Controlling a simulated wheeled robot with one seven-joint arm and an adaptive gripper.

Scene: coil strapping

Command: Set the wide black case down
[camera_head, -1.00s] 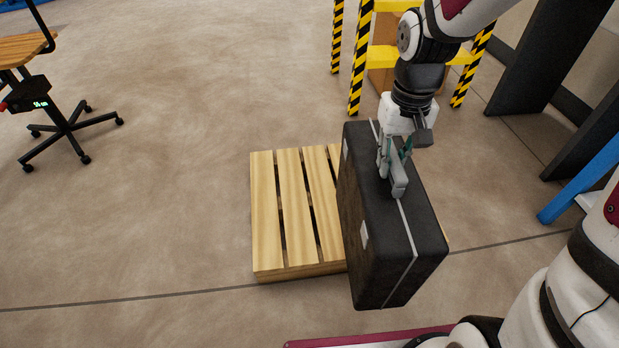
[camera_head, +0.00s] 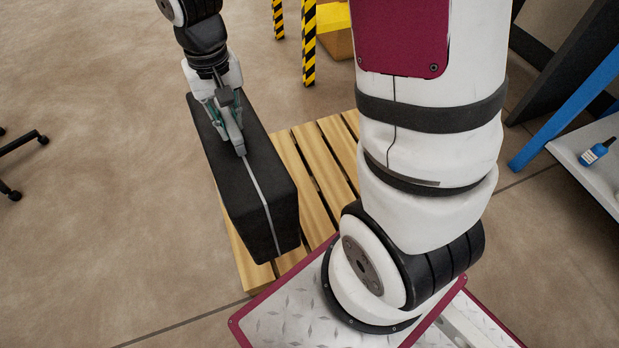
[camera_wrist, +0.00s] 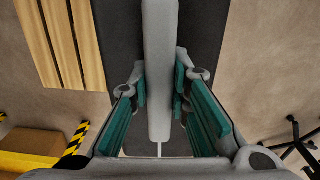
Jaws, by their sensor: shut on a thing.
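The wide black case (camera_head: 243,176) hangs upright from my gripper (camera_head: 231,140), a light seam running along its top. My gripper is shut on the case's grey handle, which also shows between the green finger pads in the wrist view (camera_wrist: 159,85). In the head view the case is over the left part of a slatted wooden pallet (camera_head: 303,172). I cannot tell whether its underside touches the pallet. In the wrist view the pallet (camera_wrist: 62,45) shows to the left of the case (camera_wrist: 205,40).
A yellow stand with black-striped posts (camera_head: 309,45) holds a cardboard box (camera_wrist: 35,143) behind the pallet. A blue-framed bench (camera_head: 560,115) with a blue bottle (camera_head: 597,152) is at the right. A wheeled chair base (camera_head: 20,160) is at the left edge. Floor left of the case is clear.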

